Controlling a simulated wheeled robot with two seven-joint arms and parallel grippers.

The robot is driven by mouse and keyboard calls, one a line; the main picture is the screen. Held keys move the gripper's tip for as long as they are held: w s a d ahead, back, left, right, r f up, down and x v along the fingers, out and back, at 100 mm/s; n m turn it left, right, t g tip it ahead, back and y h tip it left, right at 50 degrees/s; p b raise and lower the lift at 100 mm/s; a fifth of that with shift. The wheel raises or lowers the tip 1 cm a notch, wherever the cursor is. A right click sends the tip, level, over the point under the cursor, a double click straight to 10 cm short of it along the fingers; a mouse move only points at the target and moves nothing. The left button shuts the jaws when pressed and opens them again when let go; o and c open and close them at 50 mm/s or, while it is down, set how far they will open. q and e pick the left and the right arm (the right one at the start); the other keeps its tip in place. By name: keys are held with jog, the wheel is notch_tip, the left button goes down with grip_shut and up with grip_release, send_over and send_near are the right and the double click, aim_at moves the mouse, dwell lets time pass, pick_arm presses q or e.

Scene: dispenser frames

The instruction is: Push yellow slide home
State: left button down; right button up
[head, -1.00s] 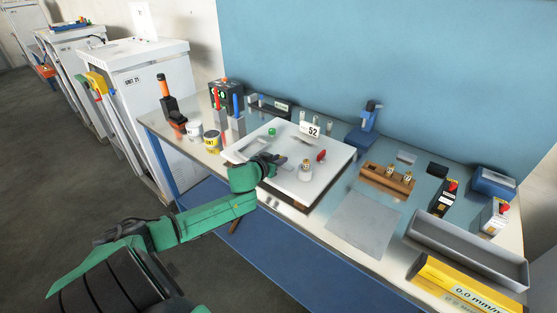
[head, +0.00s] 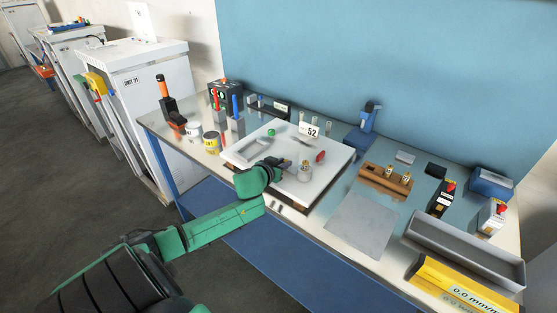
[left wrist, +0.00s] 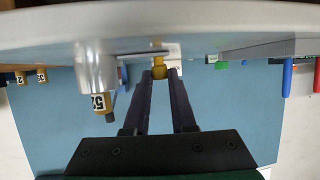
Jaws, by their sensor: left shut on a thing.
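The yellow slide (left wrist: 160,64) shows in the left wrist view as a small yellow piece at my fingertips, under a flat grey strip. In the head view it is hidden or too small to tell. My left gripper (left wrist: 160,76) is shut on the yellow piece; its two dark fingers lie on either side of it. In the head view my left gripper (head: 282,163) is low over the white dispenser panel (head: 325,178), left of a silver cylinder (head: 305,173). That cylinder (left wrist: 97,68) also shows left of my fingers in the left wrist view. My right gripper is out of view.
A red knob (head: 320,156) and a green knob (head: 271,132) stand on the panel. A wooden block (head: 386,179) with brass-topped pieces and a grey plate (head: 362,225) lie to the right. A grey tray (head: 466,251) is farther right.

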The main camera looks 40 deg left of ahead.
pick_arm(q)
jog(key=c, duration=0.7)
grip_release()
jog(key=shift+d, duration=0.2)
jog(key=shift+s, duration=0.3)
jog(key=v, duration=1.4)
jog(key=shift+r, duration=0.1)
